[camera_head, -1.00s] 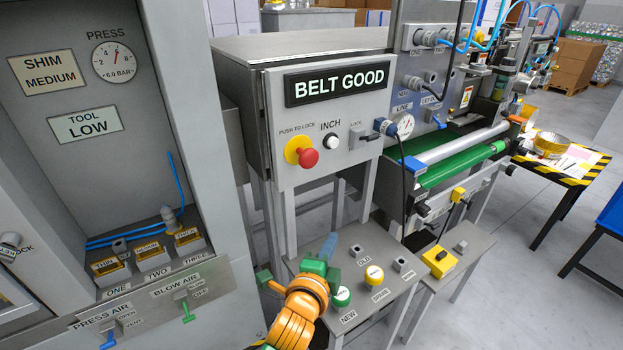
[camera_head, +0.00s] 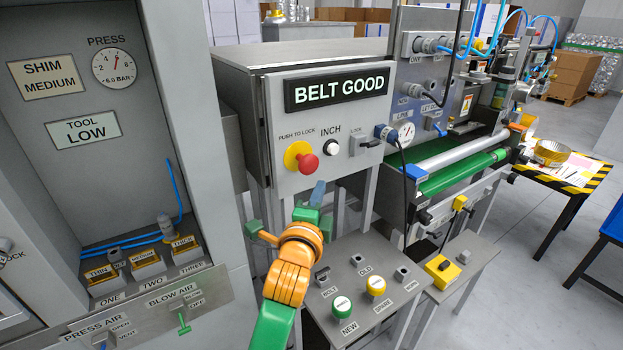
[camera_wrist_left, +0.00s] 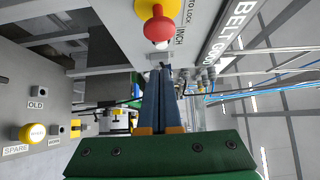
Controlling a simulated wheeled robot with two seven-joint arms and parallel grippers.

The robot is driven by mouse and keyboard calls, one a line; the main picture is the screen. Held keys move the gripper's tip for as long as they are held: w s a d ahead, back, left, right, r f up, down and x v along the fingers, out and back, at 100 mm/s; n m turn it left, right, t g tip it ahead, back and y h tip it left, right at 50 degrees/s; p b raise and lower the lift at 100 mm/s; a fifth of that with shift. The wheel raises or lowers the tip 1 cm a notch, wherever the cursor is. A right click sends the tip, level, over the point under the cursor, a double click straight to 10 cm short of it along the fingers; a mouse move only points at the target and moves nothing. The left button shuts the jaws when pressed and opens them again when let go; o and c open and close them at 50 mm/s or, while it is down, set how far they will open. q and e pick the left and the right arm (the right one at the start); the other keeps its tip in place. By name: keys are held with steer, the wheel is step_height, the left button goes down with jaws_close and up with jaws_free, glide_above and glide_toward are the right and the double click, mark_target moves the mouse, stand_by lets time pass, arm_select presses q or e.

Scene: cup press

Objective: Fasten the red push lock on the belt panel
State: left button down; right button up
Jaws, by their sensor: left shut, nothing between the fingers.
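The red push lock (camera_head: 308,163) is a red mushroom button on a yellow base, labelled "PUSH TO LOCK", on the front of the grey belt panel (camera_head: 345,115). It also shows at the top of the left wrist view (camera_wrist_left: 158,28). My left gripper (camera_head: 318,192) is below the red button and apart from it. In the left wrist view its blue fingers (camera_wrist_left: 160,95) are together with nothing between them. My right gripper is not in view.
Beside the button are a white INCH button (camera_head: 331,147) and a LOCK switch (camera_head: 368,143). Below stands a grey bench (camera_head: 395,322) with green and yellow knobs. A cable hangs from a connector (camera_head: 385,131) at the panel's right edge. The press cabinet (camera_head: 190,60) stands at left.

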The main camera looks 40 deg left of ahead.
mark_target(308, 167)
arm_select(q)
steer(key=w+a+p, duration=0.1)
steer(key=w+a, duration=0.3)
steer(key=shift+r, duration=0.15)
steer(key=shift+a, duration=0.55)
steer(key=shift+d, duration=0.1)
steer(key=shift+w+a+p, duration=0.35)
steer(key=shift+a+p, duration=0.2)
steer(key=shift+a, duration=0.05)
steer(key=shift+w+a, duration=0.1)
steer(key=shift+a, duration=0.25)
